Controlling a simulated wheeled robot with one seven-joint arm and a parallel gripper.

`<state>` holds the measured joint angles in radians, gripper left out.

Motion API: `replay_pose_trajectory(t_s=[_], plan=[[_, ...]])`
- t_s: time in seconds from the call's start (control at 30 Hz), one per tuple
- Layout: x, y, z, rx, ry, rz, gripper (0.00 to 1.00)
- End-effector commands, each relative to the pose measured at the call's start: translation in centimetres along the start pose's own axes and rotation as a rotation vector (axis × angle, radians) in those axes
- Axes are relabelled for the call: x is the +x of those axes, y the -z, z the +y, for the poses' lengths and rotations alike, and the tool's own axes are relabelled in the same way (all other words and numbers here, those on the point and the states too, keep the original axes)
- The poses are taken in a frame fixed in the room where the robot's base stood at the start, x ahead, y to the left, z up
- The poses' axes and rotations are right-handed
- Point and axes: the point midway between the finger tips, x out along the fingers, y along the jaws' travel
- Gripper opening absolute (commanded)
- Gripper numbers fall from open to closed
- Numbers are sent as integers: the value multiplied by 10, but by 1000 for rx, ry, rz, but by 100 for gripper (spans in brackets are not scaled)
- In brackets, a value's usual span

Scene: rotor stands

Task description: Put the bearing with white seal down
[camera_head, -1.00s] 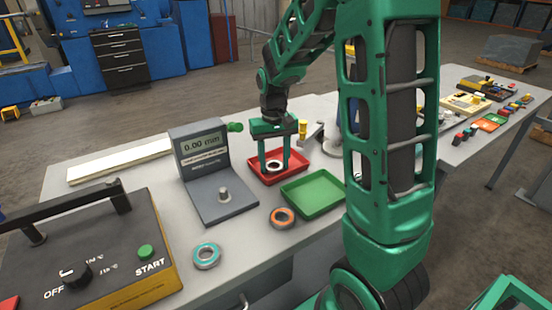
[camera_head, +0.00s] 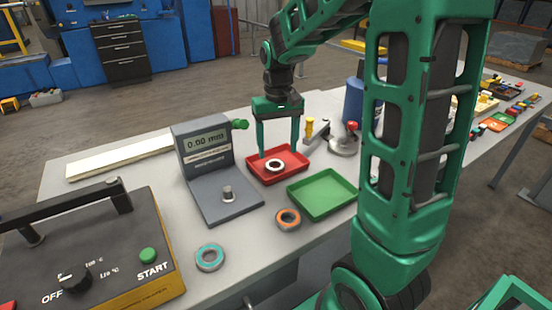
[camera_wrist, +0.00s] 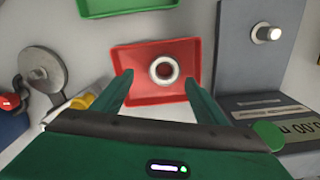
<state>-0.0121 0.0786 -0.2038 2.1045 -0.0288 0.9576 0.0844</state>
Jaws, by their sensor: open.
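The bearing with white seal (camera_head: 275,166) lies flat in the red tray (camera_head: 259,175), on its floor. In the wrist view the bearing (camera_wrist: 163,70) sits near the middle of the red tray (camera_wrist: 140,93), between the lines of my two fingers and apart from both. My gripper (camera_head: 279,151) is open and empty. Its fingers hang above the red tray.
A green tray (camera_head: 322,211) stands in front of the red one. A grey gauge with a post (camera_head: 218,195) is at the left. An orange-sealed bearing (camera_head: 288,218) and a teal-sealed bearing (camera_head: 210,257) lie on the table. A yellow-handled tool (camera_head: 309,127) is behind right.

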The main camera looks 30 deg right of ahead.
Motion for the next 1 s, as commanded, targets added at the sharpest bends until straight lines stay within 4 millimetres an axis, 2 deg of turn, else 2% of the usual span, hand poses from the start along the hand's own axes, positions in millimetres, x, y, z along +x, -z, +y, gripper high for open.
replay_pose_trajectory(t_s=[0.1,0.3,0.47,0.67,0.77,0.87,1.0], plan=[[-29,-3,1,1,1,9,66],[-61,-7,2,1,2,11,66],[-73,-8,2,2,2,12,66],[-75,-15,8,14,2,10,66],[-73,-38,23,47,5,11,66],[-68,-76,45,99,8,11,66],[-52,-141,74,181,11,10,66]])
